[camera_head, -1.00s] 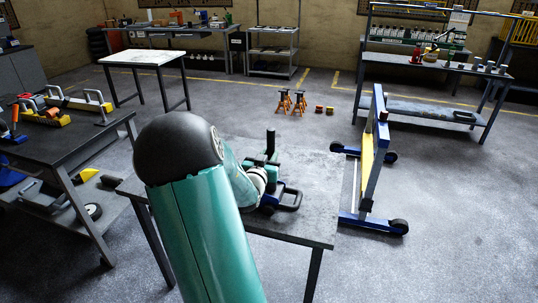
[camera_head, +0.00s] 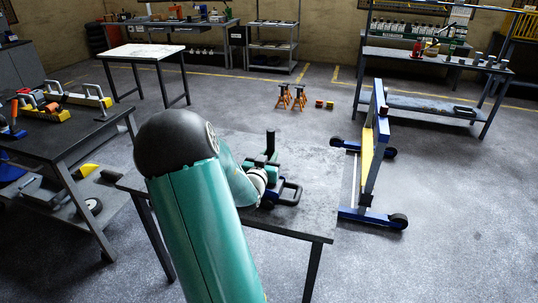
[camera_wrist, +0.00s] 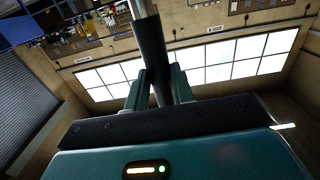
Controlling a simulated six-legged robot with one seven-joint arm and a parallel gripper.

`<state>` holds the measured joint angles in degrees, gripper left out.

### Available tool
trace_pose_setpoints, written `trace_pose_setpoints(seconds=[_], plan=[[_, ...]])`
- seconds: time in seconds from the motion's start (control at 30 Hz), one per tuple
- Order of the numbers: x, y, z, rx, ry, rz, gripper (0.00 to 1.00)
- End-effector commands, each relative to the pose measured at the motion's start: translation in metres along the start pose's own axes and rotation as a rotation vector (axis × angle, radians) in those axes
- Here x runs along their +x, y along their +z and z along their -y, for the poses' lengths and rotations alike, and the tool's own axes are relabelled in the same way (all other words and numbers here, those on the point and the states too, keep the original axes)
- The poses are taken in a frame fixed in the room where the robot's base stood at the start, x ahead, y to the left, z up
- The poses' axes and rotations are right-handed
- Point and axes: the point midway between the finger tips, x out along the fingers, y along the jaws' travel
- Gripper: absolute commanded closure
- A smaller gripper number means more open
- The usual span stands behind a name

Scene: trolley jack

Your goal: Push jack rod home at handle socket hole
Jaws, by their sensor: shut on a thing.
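The jack (camera_head: 290,193), blue and dark, sits on the grey table in the middle of the head view, partly hidden behind my arm. A dark upright rod (camera_head: 270,142) rises above it, beside my gripper (camera_head: 262,172). In the wrist view my gripper (camera_wrist: 160,88) is shut on the dark rod (camera_wrist: 152,50), which runs up between the two teal fingers. The rod's lower end and the handle socket hole are hidden, so I cannot tell how deep the rod sits.
The grey table (camera_head: 310,215) is bare to the right of the jack. A blue and yellow wheeled frame (camera_head: 372,165) stands just beyond its right edge. A dark bench (camera_head: 70,140) with several tools is at the left. Orange stands (camera_head: 284,97) are on the floor behind.

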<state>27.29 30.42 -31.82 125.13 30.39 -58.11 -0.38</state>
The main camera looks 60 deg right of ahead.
Motion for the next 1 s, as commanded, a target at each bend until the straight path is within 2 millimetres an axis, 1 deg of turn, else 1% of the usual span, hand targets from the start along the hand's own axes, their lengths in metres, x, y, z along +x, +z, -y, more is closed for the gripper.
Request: trace_pose_setpoints(seconds=[0.93, 0.97, 1.0], plan=[[0.000, 0.021, 0.000, 0.001, 0.000, -0.002, 1.00], [0.000, 0.021, 0.000, 0.002, 0.000, -0.002, 0.72], [0.000, 0.020, 0.000, 0.002, 0.000, -0.002, 0.64]])
